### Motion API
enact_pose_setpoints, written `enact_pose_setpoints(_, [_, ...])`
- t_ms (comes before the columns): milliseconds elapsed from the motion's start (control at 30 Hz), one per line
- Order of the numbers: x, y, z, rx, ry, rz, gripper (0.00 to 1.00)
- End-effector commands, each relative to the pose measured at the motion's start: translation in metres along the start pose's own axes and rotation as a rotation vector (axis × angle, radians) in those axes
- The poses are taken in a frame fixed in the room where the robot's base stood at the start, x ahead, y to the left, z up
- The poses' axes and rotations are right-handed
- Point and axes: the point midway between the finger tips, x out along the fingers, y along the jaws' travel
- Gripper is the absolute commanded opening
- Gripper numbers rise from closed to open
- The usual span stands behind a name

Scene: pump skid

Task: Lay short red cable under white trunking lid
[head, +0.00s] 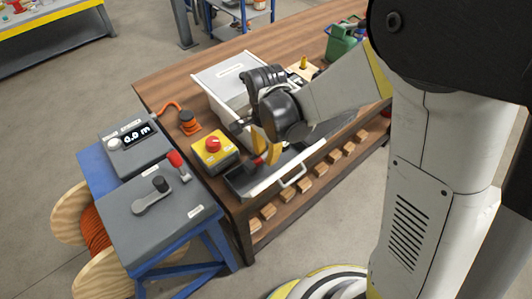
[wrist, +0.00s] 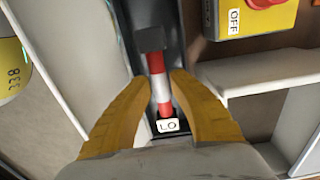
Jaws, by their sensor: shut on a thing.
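My gripper (wrist: 160,82) has yellow fingers, closed around a straight red-and-white banded piece (wrist: 160,88). The piece lies along a dark channel, with a dark block at its far end and a white tag reading "LO" at its near end. I cannot tell whether it is the short red cable. In the head view my gripper (head: 262,152) is low over an open grey tray (head: 240,182) with a white handle, and a bit of red shows beside the fingers. I cannot identify a white trunking lid for sure; a pale panel (wrist: 265,72) lies right of the channel in the wrist view.
A yellow box with a red button (head: 212,146) stands left of my gripper, close by. A grey cabinet (head: 222,85) is behind. A blue stand with grey control boxes (head: 150,208) and an orange cable drum (head: 92,232) are at left. Wooden blocks fill the shelf below.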

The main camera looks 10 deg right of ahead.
Motion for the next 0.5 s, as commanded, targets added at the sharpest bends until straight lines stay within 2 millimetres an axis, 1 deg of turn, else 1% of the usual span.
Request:
enact_pose_setpoints(267, [0.0005,0.0,0.0,0.0,0.0,0.0,0.0])
enact_pose_setpoints(500, [0.0068,0.0,0.0,0.0,0.0,0.0,0.0])
